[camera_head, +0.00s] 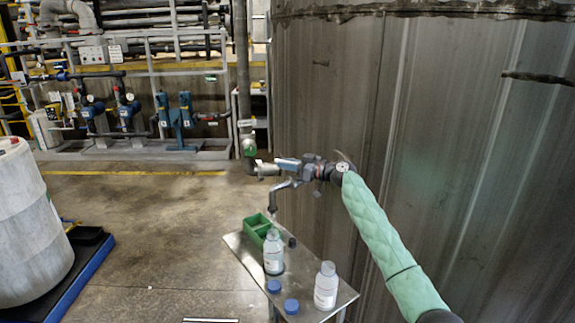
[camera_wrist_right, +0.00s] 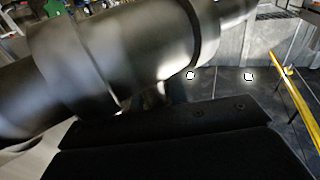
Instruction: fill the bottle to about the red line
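A white bottle (camera_head: 273,254) stands uncapped on a small metal table (camera_head: 300,262), below the downturned spout (camera_head: 276,195) of a tap. A second white bottle (camera_head: 326,288) stands at the table's right. Red marks on their labels are too small to make out, and so is the liquid level. Two blue caps (camera_head: 274,286) lie near the front edge. My right gripper (camera_head: 318,170) is at the tap's valve (camera_head: 289,164); whether its fingers are shut on the handle is hidden. In the right wrist view a large grey cylinder (camera_wrist_right: 130,55) fills the upper left. My left gripper is out of view.
A green tray (camera_head: 256,229) sits at the table's back left, and a small dark object (camera_head: 292,242) lies beside the first bottle. A large metal tank wall (camera_head: 420,120) rises close behind on the right. A white drum (camera_head: 30,225) stands at left. The floor between is clear.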

